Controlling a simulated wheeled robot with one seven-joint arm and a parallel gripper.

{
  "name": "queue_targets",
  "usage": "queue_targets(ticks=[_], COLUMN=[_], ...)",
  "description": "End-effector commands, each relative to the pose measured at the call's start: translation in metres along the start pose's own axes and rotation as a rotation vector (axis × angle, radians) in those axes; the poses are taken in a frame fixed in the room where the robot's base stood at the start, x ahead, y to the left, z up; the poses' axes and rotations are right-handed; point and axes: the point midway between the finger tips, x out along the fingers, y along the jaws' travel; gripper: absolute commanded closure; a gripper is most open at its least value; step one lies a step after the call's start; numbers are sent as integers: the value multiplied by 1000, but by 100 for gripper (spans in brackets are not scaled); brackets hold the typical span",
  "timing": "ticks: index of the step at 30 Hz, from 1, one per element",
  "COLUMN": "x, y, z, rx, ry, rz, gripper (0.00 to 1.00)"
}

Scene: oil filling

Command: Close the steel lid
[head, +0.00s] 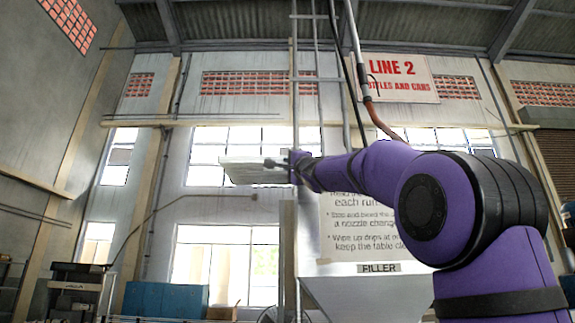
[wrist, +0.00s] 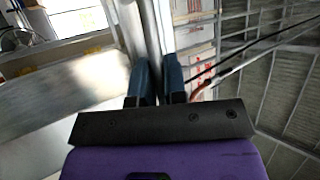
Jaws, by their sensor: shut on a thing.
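The steel lid (head: 243,172) shows in the head view as a pale, flat panel, raised and slightly tilted left of my gripper (head: 274,164). In the wrist view my gripper (wrist: 157,68) has its two fingers shut on a narrow upright metal part (wrist: 150,28), which I take to be the lid's edge or handle. A broad shiny metal sheet (wrist: 60,115) lies to the left of the fingers there; I cannot tell if it is the lid's face. The filler hopper (head: 370,297), labelled FILLER, stands below my arm. Its top opening is hidden.
An instruction board (head: 350,232) is partly hidden behind my arm. Blue cabinets (head: 165,299) stand at the far lower left. The air left of the lid looks clear.

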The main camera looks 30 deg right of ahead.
Motion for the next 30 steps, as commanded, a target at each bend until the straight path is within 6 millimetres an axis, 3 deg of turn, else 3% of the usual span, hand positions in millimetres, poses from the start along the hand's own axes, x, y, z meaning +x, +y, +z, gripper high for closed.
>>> queue_targets(ticks=[8, 21, 30], x=[-22, -76, -96], y=[1, 2, 1], z=[-53, -179, -226], rx=[-4, -4, -2], ry=[6, 6, 3], rz=[4, 6, 5], gripper=[100, 100, 100])
